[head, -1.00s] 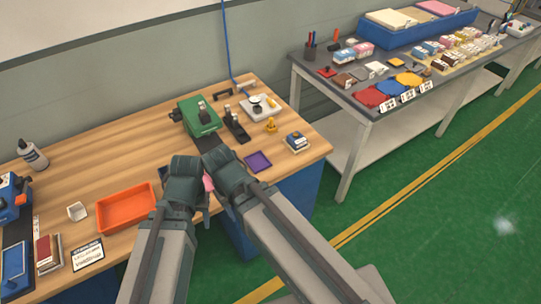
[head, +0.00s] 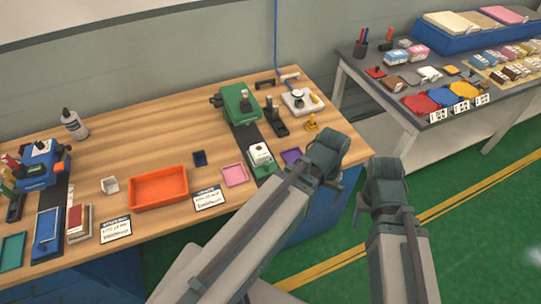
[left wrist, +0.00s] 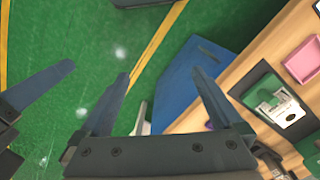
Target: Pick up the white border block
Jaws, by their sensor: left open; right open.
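A plain white block (head: 109,185) stands at the left, beside the orange tray. I cannot tell which is the white border block. My left gripper (head: 335,147) is over the bench's right end, right of the first block and apart from it. In the left wrist view, its fingers (left wrist: 160,72) are spread and empty, above floor and bench edge. My right gripper (head: 388,172) is open beyond the bench, over the floor.
The orange tray (head: 159,188), pink tray (head: 234,175) and a green machine (head: 237,103) occupy the bench. A grey table (head: 450,125) with coloured pads and small packs stands at the right. Green floor (head: 480,235) is clear in front.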

